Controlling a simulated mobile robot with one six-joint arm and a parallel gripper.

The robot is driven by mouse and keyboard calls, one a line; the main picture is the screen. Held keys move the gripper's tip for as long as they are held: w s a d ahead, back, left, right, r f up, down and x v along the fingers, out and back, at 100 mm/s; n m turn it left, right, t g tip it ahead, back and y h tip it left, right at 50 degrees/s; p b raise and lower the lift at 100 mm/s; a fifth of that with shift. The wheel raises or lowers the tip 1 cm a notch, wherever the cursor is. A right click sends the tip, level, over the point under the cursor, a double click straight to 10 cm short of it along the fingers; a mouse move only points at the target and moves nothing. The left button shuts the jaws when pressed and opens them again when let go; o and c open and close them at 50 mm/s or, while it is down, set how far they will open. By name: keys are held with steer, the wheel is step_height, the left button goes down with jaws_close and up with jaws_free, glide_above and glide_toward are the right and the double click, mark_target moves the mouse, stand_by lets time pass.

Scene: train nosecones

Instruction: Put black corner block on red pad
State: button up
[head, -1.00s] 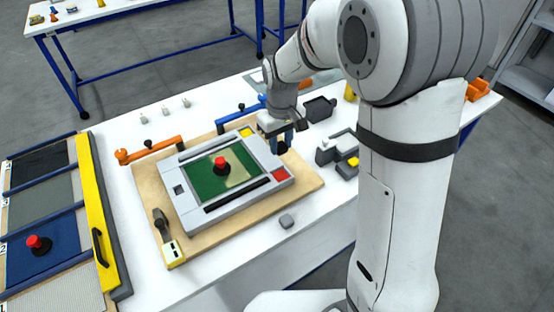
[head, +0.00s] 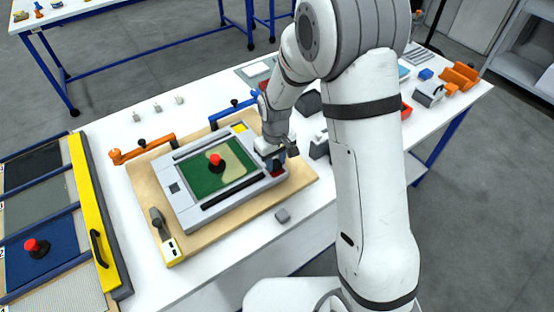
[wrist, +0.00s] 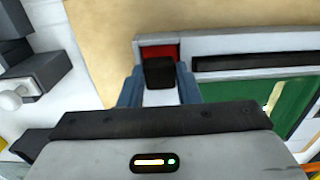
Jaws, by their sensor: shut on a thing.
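My gripper (wrist: 160,86) is shut on the black corner block (wrist: 159,72), which sits between its blue fingers in the wrist view. The red pad (wrist: 158,52) is at a corner of the grey frame (wrist: 262,42), and part of it shows just beyond the block. In the head view my gripper (head: 275,160) is over the frame's right corner, and the red pad (head: 278,173) is mostly hidden below it. I cannot tell whether the block touches the pad.
The frame lies on a wooden board (head: 300,185) and holds a green panel with a red-knobbed piece (head: 216,162). A small grey block (head: 283,215) lies near the board's front edge. Orange (head: 140,150) and blue clamps stand behind. Grey blocks (head: 320,146) stand to the right.

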steer(key=shift+f+b, duration=0.6)
steer(key=shift+f, duration=0.1)
steer(key=shift+r, duration=0.1)
